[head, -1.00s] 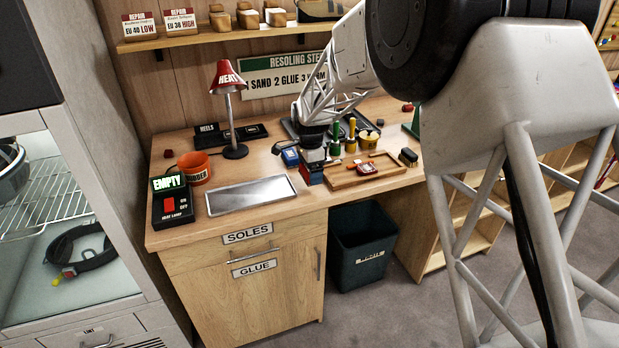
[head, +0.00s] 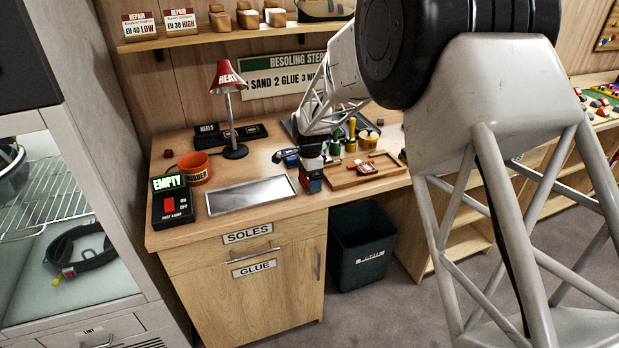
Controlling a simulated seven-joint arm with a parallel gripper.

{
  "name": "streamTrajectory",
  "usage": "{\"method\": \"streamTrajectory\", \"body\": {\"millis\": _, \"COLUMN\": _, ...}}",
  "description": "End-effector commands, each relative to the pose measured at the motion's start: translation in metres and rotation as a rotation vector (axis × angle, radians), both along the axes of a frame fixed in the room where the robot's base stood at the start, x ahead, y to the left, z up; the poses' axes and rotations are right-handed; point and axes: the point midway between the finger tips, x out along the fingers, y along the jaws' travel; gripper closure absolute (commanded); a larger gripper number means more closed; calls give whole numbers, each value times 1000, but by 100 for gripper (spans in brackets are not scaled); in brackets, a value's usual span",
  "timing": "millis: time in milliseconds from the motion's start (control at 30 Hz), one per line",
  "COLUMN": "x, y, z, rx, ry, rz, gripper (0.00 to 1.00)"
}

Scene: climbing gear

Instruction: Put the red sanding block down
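My gripper (head: 311,184) points down over the front of the workbench, between the metal plate and the wooden tray. Red and blue surfaces show at its lower end. They are too small to tell apart as fingers or a held block, and the gap between the fingers is not clear. A red piece with a pale top (head: 366,168) lies in the wooden tray (head: 349,184), to the right of my gripper. A small dark red block (head: 168,154) sits at the bench's back left. I cannot tell which of these is the sanding block.
A metal plate (head: 250,194) lies left of my gripper, with a heat lamp switch box (head: 173,206) and an orange tub (head: 195,168) beyond. A blue tool (head: 287,156) and green and yellow bottles (head: 351,134) crowd close behind. A dark bin (head: 362,248) stands below.

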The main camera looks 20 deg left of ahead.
Motion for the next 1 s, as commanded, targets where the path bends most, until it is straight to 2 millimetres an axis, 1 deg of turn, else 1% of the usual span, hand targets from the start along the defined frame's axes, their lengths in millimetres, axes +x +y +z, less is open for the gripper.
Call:
{"method": "streamTrajectory", "body": {"millis": 433, "x": 0, "y": 0, "z": -3, "rx": 0, "ry": 0, "rz": 0, "gripper": 30}}
{"method": "streamTrajectory", "body": {"millis": 467, "x": 0, "y": 0, "z": -3, "rx": 0, "ry": 0, "rz": 0, "gripper": 7}}
{"method": "streamTrajectory", "body": {"millis": 500, "x": 0, "y": 0, "z": -3, "rx": 0, "ry": 0, "rz": 0, "gripper": 0}}
{"method": "streamTrajectory", "body": {"millis": 833, "x": 0, "y": 0, "z": -1, "rx": 1, "ry": -1, "rz": 0, "gripper": 0}}
{"method": "streamTrajectory", "body": {"millis": 1000, "x": 0, "y": 0, "z": 9, "rx": 1, "ry": -1, "rz": 0, "gripper": 0}}
